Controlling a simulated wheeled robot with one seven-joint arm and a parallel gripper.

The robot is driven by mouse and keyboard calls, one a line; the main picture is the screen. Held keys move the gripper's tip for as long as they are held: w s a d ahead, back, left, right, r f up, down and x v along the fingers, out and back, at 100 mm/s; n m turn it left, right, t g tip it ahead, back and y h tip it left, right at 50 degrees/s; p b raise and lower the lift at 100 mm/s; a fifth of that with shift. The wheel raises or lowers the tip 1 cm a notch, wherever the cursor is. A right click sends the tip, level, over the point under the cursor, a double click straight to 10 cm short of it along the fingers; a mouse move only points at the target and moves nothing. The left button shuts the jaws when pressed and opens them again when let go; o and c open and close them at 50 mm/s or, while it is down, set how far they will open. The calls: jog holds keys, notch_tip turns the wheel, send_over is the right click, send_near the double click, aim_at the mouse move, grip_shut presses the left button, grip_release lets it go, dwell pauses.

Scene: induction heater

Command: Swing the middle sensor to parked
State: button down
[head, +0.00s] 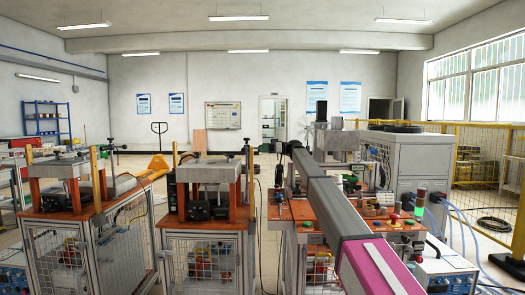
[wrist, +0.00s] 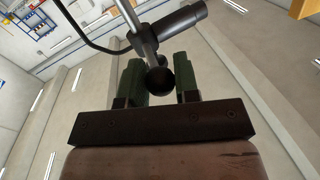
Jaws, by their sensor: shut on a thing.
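In the wrist view, a black ball knob (wrist: 160,82) sits at the end of a metal rod (wrist: 137,30). A dark cylindrical sensor (wrist: 172,29) with a black cable is fixed across the rod above the knob. My gripper (wrist: 158,72) has its two green fingers on either side of the knob and is shut on it. In the head view, my arm reaches over the right bench, and the gripper and the sensor cannot be made out clearly at its far end.
An orange-topped bench (head: 380,222) with small devices and a lit signal lamp (head: 420,199) lies under and beside my arm. Two similar benches with press-like frames, a middle one (head: 172,222) and a left one (head: 50,213), stand to the left. A grey cabinet (head: 425,165) and yellow fence (head: 480,140) are behind right.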

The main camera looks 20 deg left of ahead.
jog(key=c, duration=0.9)
grip_release()
jog(key=shift+o, duration=0.2)
